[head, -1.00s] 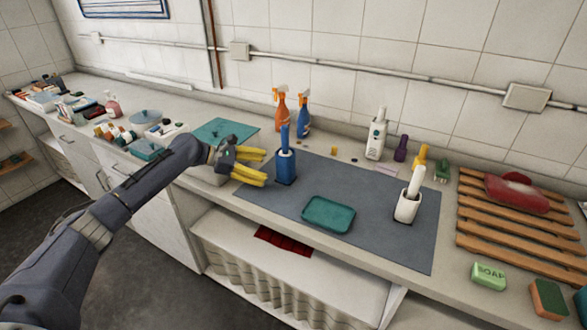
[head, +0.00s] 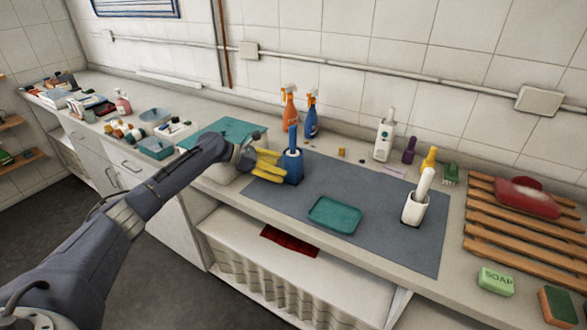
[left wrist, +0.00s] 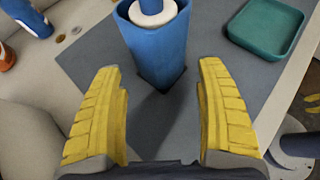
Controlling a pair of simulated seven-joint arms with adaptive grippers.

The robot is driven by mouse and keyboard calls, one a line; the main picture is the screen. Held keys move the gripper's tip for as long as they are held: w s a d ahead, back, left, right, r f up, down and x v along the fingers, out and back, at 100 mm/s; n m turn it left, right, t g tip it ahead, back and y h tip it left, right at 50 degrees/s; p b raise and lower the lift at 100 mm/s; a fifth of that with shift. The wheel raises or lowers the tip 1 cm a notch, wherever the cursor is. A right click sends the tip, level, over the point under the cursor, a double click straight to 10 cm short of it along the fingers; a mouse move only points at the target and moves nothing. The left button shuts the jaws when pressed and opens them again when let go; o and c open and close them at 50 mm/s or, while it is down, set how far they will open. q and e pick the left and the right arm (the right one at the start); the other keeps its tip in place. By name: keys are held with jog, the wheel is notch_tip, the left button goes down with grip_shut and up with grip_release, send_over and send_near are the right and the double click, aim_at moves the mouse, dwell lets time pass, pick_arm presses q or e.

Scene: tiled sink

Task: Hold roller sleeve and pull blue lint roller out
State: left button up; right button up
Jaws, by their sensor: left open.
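The blue lint roller (head: 292,138) stands upright in its blue sleeve (head: 291,167) on the grey mat, left of the mat's middle. In the left wrist view the sleeve (left wrist: 157,52) is a blue box with the roller's white and blue end (left wrist: 152,10) in its top. My left gripper (head: 269,166) has yellow fingers and is open, just left of the sleeve in the head view. In the left wrist view its fingers (left wrist: 163,110) are spread, with the sleeve ahead of the gap between them.
A teal tray (head: 335,215) lies on the grey mat (head: 386,240). A white holder (head: 414,208) with a white-handled tool stands to its right. Orange (head: 289,107) and blue (head: 311,118) spray bottles stand behind the sleeve. A wooden rack (head: 520,228) is at the right.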

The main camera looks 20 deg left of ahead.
aim_at(290, 171)
pick_arm(q)
jog(key=shift+x, duration=2.45)
jog(key=shift+o, duration=0.2)
jog(key=c, duration=0.3)
jog(key=shift+c, duration=0.2)
pick_arm(e)
jog(key=shift+o, duration=0.6)
